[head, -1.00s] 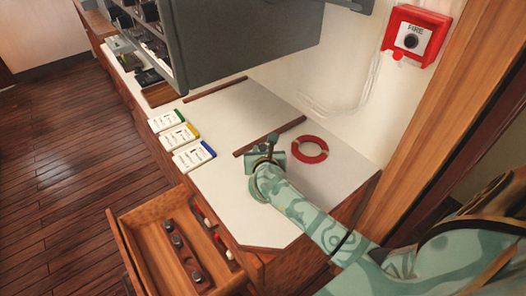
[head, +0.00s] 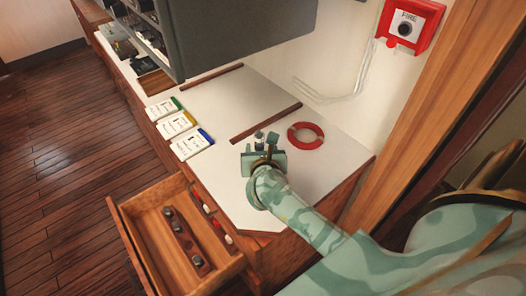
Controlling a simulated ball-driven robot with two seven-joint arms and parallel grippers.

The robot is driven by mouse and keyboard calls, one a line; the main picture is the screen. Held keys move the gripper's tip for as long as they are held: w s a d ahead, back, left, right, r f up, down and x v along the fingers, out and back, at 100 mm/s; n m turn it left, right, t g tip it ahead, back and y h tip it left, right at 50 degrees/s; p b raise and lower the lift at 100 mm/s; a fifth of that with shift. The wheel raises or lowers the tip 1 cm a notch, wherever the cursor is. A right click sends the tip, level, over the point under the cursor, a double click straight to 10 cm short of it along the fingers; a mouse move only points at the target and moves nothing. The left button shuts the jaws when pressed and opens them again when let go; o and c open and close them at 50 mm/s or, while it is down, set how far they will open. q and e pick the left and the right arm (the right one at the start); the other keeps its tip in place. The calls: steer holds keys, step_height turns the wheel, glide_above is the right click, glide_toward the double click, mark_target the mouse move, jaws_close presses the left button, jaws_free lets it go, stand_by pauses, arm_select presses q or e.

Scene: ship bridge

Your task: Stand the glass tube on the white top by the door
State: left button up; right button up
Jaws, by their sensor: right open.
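The white top (head: 315,170) by the wooden door frame runs along the wall. My right gripper (head: 260,146) is open above its near part, left of a red ring (head: 305,136). A small grey upright shape (head: 258,135) shows just beyond the gripper. I cannot tell whether it is the glass tube or part of the gripper. I make out the glass tube nowhere else. My left gripper is not in view.
An open wooden drawer (head: 151,208) juts out below the top, holding a dark strip with several knobs (head: 185,240). Three white blocks with coloured edges (head: 178,124) lie along the left edge. A wooden strip (head: 265,122) crosses the top. A grey console (head: 235,35) overhangs it.

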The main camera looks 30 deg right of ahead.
steer(key=shift+v, duration=2.1)
